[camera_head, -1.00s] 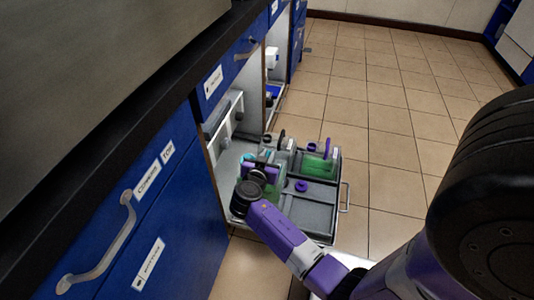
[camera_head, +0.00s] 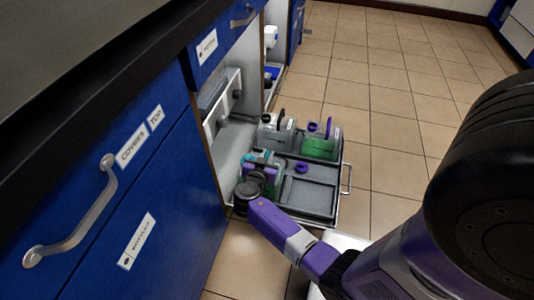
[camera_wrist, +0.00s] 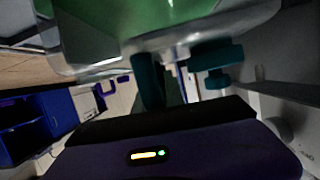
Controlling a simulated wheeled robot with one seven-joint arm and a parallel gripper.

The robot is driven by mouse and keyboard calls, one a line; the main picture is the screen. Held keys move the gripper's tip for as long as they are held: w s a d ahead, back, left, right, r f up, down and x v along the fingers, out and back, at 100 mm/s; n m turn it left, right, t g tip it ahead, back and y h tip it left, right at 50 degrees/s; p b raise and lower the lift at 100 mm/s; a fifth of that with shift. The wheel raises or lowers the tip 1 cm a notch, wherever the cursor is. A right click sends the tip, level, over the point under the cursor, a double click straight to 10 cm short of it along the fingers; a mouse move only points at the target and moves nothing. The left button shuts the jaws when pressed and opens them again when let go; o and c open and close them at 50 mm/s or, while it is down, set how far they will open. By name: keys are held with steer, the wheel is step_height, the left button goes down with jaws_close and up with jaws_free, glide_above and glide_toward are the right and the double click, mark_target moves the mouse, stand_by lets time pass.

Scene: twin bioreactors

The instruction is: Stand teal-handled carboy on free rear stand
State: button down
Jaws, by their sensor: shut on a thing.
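The teal-handled carboy (camera_head: 250,157) is mostly hidden behind my gripper (camera_head: 263,176) in the head view. My gripper is shut on its teal handle (camera_wrist: 215,60), which shows between the dark fingers in the wrist view. The carboy's green liquid (camera_wrist: 165,15) fills the top of that view. The carboy is over the left part of a pulled-out tray (camera_head: 337,208); I cannot tell whether its base touches. A black-handled clear carboy (camera_head: 278,134) and a purple-handled green carboy (camera_head: 321,143) stand in the tray's rear. Which spot is the free rear stand is not clear.
A purple ring-like part (camera_head: 301,167) lies in the tray's right middle, behind a bare grey compartment (camera_head: 308,196). The open cabinet (camera_head: 229,100) and blue drawer fronts (camera_head: 120,190) stand close on the left. The tiled floor (camera_head: 400,120) on the right is clear.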

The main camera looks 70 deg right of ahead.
steer(key=shift+w, duration=0.1)
stand_by(0.3)
steer(key=c, duration=1.8)
jaws_free()
steer(key=shift+f, duration=0.25)
steer(key=o, duration=0.4)
